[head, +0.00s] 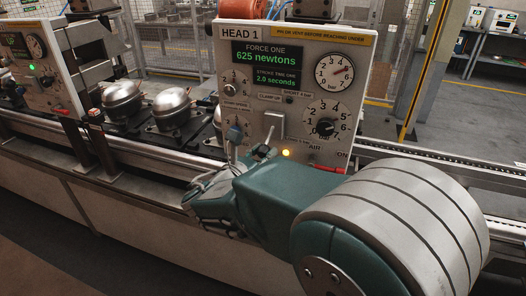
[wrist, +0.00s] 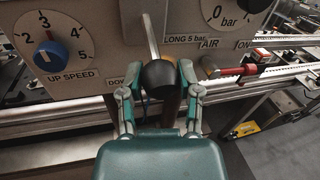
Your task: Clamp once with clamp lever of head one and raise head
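The head one panel (head: 212,60) stands in the middle of the head view, its display reading 625 newtons and 2.0 seconds. The clamp lever is a pale rod (wrist: 150,36) with a black ball (wrist: 159,75) at its end, between the UP SPEED dial and the air valve. The ball is low, near a partly hidden DOWN label. My gripper (wrist: 159,78) has one finger on each side of the ball, with thin gaps apparent; firm contact does not show. In the head view, my arm covers the panel's lower part.
The UP SPEED dial (wrist: 48,56) is close left of the lever. The red-handled air valve (wrist: 238,72) is close right. Silver compressors (head: 171,107) sit on the line left of the panel. A yellow lamp (head: 285,153) is lit on the panel.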

